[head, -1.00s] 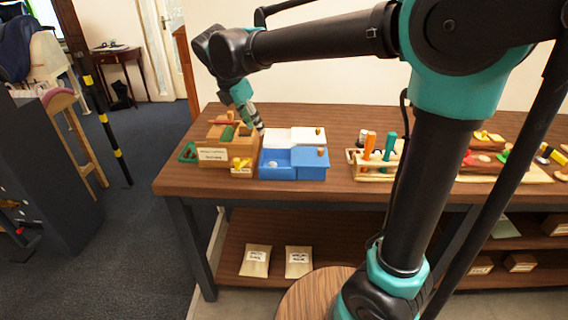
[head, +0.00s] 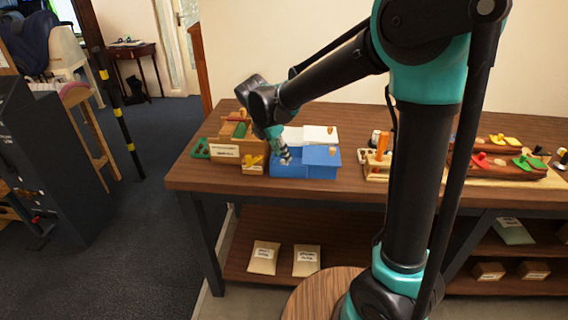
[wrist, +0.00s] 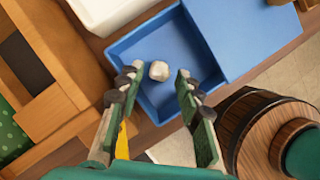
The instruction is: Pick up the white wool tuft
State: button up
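The white wool tuft (wrist: 159,70) is a small pale lump on the floor of the open part of a blue box (wrist: 208,36). In the head view the blue box (head: 322,156) stands on the workbench, and I cannot make out the tuft behind my gripper. My gripper (head: 286,159) points down over the box's open part. In the wrist view my gripper (wrist: 157,86) is open, with dark-padded fingers on either side below the tuft in the picture. Nothing is between the fingers, and the tuft looks apart from both.
A wooden compartment box (head: 226,151) with green and yellow things is close left of the blue box. A white lid or box (head: 318,134) is behind it. A wooden rack with an orange-handled tool (head: 382,148) stands to the right. Bare bench top (head: 351,175) lies between.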

jog(key=shift+x, duration=1.3)
jog(key=shift+c, duration=0.4)
jog(key=c, duration=0.6)
jog(key=shift+c, duration=0.2)
notch_tip(320, 180, up, 20)
